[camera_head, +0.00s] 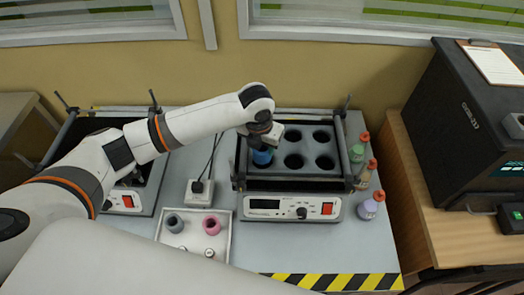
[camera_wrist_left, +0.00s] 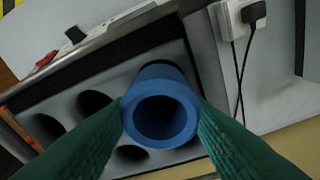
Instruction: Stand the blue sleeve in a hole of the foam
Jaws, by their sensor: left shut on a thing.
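The blue sleeve (camera_head: 262,157) is a hollow tube at the left side of the grey foam (camera_head: 309,148), which has round holes in two rows. In the left wrist view the sleeve (camera_wrist_left: 160,118) shows its open end to the camera, between two green fingers. My left gripper (camera_head: 264,137) is shut on the sleeve above the foam's left column. The sleeve and gripper cover that column in the head view, so I cannot tell whether the sleeve's lower end is inside a hole. The other holes look empty. My right gripper is not in view.
The foam sits in a dark-framed device with a display panel (camera_head: 292,208). A white tray (camera_head: 168,236) holds a grey and a pink sleeve. Capped bottles (camera_head: 368,208) stand to the right. A second device (camera_head: 127,203) is left, and a socket block (camera_head: 200,192) sits between.

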